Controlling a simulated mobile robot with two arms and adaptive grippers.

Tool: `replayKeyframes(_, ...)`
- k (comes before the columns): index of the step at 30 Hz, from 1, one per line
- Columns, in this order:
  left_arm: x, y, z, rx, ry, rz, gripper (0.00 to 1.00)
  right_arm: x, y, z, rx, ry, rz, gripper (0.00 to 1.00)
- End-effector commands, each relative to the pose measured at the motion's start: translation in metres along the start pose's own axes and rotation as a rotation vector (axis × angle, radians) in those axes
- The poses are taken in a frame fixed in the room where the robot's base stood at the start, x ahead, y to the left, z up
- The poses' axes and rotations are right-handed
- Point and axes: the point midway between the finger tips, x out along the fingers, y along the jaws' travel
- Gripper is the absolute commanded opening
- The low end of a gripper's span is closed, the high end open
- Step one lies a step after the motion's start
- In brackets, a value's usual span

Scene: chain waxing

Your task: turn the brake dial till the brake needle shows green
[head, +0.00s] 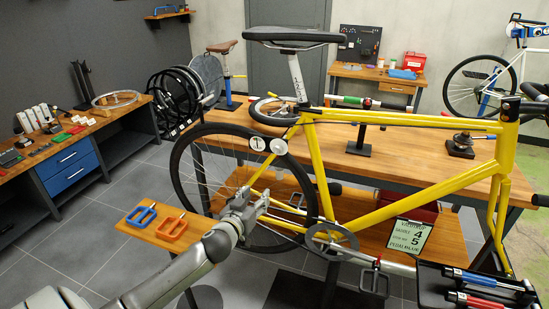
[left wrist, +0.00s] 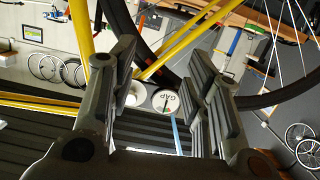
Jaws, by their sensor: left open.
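The yellow bike (head: 365,205) stands on a stand. Near its rear brake is a round white gauge (head: 257,142) with a dark needle; it also shows upside down, marked GAP, in the left wrist view (left wrist: 165,101). Beside it is a pale round knob (head: 279,146), which looks like the brake dial; it is partly hidden behind a finger in the left wrist view (left wrist: 131,98). The needle's colour zone is too small to tell. My left gripper (head: 258,200) is open and empty, below the gauge and dial, apart from them. My right gripper is not in view.
A small wooden shelf (head: 140,227) with blue and orange pedals is left of my left gripper. The rear wheel (head: 181,185) and frame are close by. A tool tray (head: 432,287) is at the lower right. A long workbench (head: 225,134) stands behind the bike.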

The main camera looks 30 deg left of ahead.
Motion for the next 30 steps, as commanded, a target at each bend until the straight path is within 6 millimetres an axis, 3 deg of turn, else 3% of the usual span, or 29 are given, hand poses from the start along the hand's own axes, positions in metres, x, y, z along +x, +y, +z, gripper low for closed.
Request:
replayKeyframes(1, -0.003, 0.007, -0.029, -0.017, 0.056, 0.018, 0.44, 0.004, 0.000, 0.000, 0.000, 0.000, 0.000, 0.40)
replayKeyframes(3, -0.008, 0.015, -0.059, -0.043, 0.112, 0.037, 0.44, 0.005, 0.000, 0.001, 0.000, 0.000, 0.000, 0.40)
replayKeyframes(7, -0.015, 0.023, -0.089, -0.070, 0.167, 0.058, 0.44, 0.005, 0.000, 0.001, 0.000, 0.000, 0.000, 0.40)
replayKeyframes(14, -0.001, 0.025, -0.099, -0.076, 0.177, 0.061, 0.44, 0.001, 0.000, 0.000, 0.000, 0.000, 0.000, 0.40)
replayKeyframes(30, 0.074, 0.029, -0.111, -0.076, 0.175, 0.060, 0.44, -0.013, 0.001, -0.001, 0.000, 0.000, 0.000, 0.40)
